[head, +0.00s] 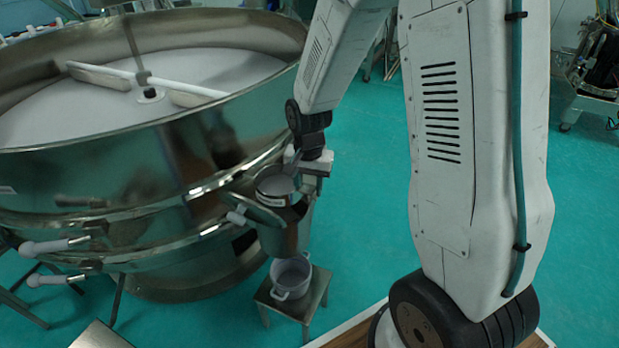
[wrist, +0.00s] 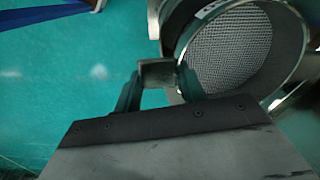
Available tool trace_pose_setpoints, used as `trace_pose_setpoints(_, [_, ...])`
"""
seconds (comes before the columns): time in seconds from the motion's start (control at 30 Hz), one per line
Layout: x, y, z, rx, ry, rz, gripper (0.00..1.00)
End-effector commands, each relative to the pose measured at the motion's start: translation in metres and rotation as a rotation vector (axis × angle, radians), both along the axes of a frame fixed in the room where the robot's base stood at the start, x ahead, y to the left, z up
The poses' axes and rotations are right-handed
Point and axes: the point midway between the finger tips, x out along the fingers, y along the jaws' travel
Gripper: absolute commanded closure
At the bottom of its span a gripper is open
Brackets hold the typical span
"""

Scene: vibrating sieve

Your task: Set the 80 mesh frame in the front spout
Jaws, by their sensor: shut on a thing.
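The round mesh frame (wrist: 230,52) fills the upper right of the wrist view, with grey woven mesh inside a bright metal rim. In the head view the frame (head: 273,182) is small and pale, at the mouth of the front spout (head: 277,236). I cannot tell whether it is seated there or just above. My gripper (head: 306,163) is at the frame's upper right side. In the wrist view my gripper (wrist: 158,72) is shut on the frame at its left edge. A pale label on the rim is too small to read, so the mesh number is not confirmed.
The large steel sieve (head: 150,170) stands at left, with pale material and a white arm on top. A pot (head: 290,277) sits on a small stool (head: 293,307) below the spout. Clamp handles (head: 45,247) stick out at lower left. Green floor (head: 370,200) is clear to the right.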

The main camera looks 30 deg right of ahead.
Motion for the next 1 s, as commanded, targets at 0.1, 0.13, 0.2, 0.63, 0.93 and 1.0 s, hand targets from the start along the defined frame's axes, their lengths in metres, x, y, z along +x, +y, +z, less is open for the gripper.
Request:
trace_pose_setpoints(0.1, [0.000,0.000,-0.010,0.000,0.001,0.000,0.86])
trace_pose_setpoints(0.13, [0.000,0.000,-0.012,0.000,0.001,0.000,0.86])
trace_pose_setpoints(0.2, [0.000,0.000,-0.018,0.000,0.001,0.000,0.86])
trace_pose_setpoints(0.63, [0.000,0.000,-0.052,0.000,0.001,-0.001,0.86])
trace_pose_setpoints(0.93, [0.000,-0.001,-0.071,0.000,0.000,-0.001,0.86])
trace_pose_setpoints(1.0, [0.000,-0.001,-0.074,0.000,0.000,-0.001,0.86])
